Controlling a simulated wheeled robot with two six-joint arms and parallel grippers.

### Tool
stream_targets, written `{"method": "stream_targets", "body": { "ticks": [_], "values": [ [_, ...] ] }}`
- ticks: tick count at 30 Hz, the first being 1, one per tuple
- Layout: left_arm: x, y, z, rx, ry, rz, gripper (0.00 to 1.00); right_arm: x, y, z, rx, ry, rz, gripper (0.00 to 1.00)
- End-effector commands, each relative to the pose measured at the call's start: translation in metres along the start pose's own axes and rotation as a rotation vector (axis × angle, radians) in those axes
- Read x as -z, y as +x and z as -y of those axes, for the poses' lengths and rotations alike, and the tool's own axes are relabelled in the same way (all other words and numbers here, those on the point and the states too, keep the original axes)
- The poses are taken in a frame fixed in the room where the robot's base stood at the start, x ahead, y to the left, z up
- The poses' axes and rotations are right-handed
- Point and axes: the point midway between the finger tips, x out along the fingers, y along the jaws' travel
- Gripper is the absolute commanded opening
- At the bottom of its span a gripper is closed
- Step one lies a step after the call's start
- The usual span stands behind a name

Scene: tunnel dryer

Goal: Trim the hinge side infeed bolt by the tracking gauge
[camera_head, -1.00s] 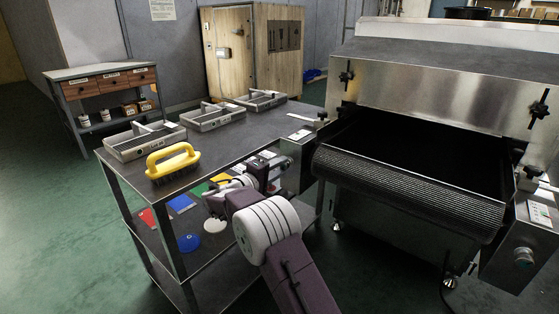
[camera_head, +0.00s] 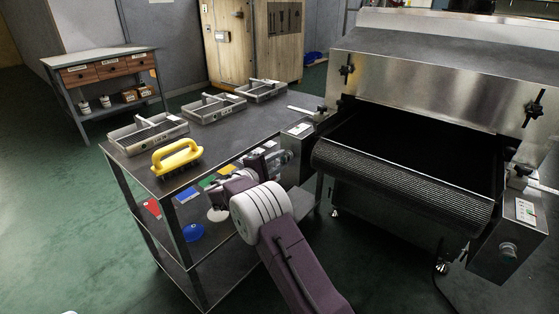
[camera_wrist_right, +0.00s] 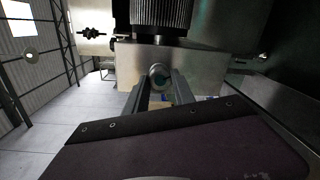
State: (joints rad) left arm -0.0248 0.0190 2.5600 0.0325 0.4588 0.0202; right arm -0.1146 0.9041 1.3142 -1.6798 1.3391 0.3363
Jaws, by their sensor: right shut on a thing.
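My right gripper (camera_head: 284,158) is at the front of the grey box on the left side of the dryer's infeed, small and partly hidden by its own wrist. In the right wrist view its two fingers (camera_wrist_right: 160,93) are closed around a round metal bolt end (camera_wrist_right: 159,76) with a teal centre, set in a pale metal face. A white pointer strip (camera_head: 301,110), possibly the tracking gauge, sticks out above this box; its marks are too small to read. A similar knob (camera_head: 508,250) is on the right box. My left gripper is not in view.
The dark ribbed belt (camera_head: 405,180) lies right of my right arm. The grey table (camera_head: 225,135) to the left holds a yellow-handled brush (camera_head: 177,157) and several metal trays (camera_head: 149,132). Coloured pieces lie on its lower shelf. Green floor is open at far left.

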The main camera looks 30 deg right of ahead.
Motion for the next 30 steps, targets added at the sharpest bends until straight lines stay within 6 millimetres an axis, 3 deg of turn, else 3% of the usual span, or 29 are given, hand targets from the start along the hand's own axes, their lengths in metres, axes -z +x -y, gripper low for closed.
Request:
{"method": "stream_targets", "body": {
  "ticks": [7,8,10,20,30],
  "values": [
    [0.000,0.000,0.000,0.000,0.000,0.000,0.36,0.001,0.000,0.002,0.003,-0.001,-0.001,0.00],
    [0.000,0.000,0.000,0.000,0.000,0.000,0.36,0.001,0.000,0.002,0.003,-0.001,-0.001,0.36],
    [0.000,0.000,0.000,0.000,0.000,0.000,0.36,0.001,0.000,0.002,0.003,-0.001,-0.001,0.52],
    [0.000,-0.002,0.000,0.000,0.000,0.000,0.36,0.000,-0.004,-0.001,0.001,0.001,-0.002,0.52],
    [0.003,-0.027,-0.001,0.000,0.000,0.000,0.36,0.000,-0.072,-0.003,0.000,-0.002,-0.004,0.52]
  ]
}}
